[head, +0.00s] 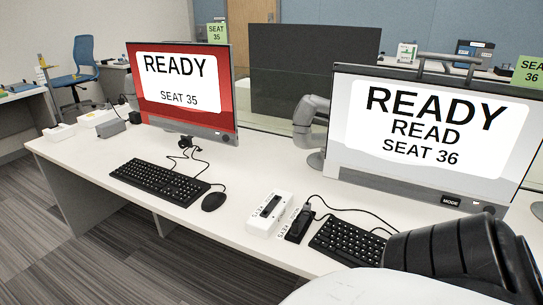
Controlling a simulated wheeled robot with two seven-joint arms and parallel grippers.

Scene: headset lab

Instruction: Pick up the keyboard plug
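I cannot pick out the keyboard plug for certain. A black keyboard (160,182) lies before the red SEAT 35 monitor (185,92), with loose black cable (188,152) behind it. A second black keyboard (347,240) lies before the SEAT 36 monitor (425,130), partly hidden by my dark arm. Its thin cable (345,208) runs left toward a small black labelled block (299,224). A white labelled box (268,213) with a dark slot on top stands just left of that block. Neither gripper's fingers show.
A black mouse (214,201) lies right of the left keyboard. The white desk (110,205) is bare along its front left edge. A dark divider (300,60) stands behind the monitors. Small boxes (98,118) sit at the desk's far left; a blue chair (82,62) stands beyond.

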